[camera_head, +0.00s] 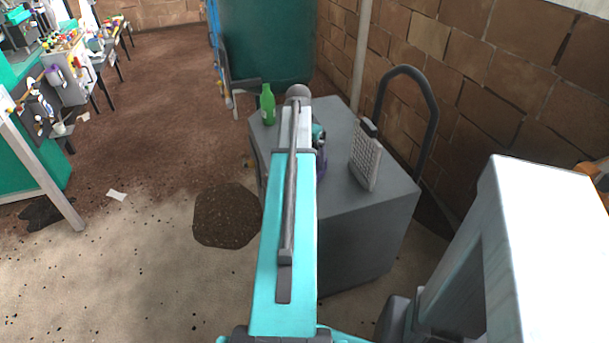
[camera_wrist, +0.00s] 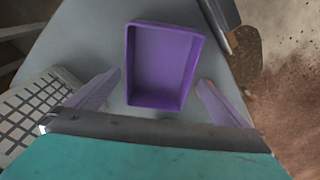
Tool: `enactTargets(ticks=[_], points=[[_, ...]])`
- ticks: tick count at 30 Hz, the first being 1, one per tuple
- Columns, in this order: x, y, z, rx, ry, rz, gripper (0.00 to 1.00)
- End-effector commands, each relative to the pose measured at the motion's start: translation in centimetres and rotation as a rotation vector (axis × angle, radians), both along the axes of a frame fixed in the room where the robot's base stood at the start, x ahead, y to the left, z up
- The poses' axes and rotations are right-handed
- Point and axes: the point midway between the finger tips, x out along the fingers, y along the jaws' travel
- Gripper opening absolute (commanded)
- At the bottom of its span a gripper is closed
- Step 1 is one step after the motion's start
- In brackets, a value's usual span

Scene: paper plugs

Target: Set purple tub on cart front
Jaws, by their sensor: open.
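A purple rectangular tub (camera_wrist: 160,62), open side up, lies on the grey top of the cart (camera_wrist: 75,45) in the wrist view. My gripper (camera_wrist: 160,79) is open, with one finger on the left and one on the right of the tub's near half. Gaps show between the fingers and the tub walls, so nothing is held. In the head view a small part of the purple tub (camera_head: 321,165) shows beside my arm, which hides the rest. The grey cart (camera_head: 360,235) there has a dark arched handle at its right.
A green bottle (camera_head: 267,105) stands at the far left corner. A brick wall (camera_head: 470,90) is at the right.

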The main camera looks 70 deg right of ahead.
Motion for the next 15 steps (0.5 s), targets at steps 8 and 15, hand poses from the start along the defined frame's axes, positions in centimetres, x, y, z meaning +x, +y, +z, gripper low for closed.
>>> enactTargets(ticks=[8, 15], points=[[0.0, 0.0, -0.3, 0.001, 0.0, 0.0, 1.0], [-0.1, -0.4, -2.3, 0.002, 0.001, 0.0, 1.0]])
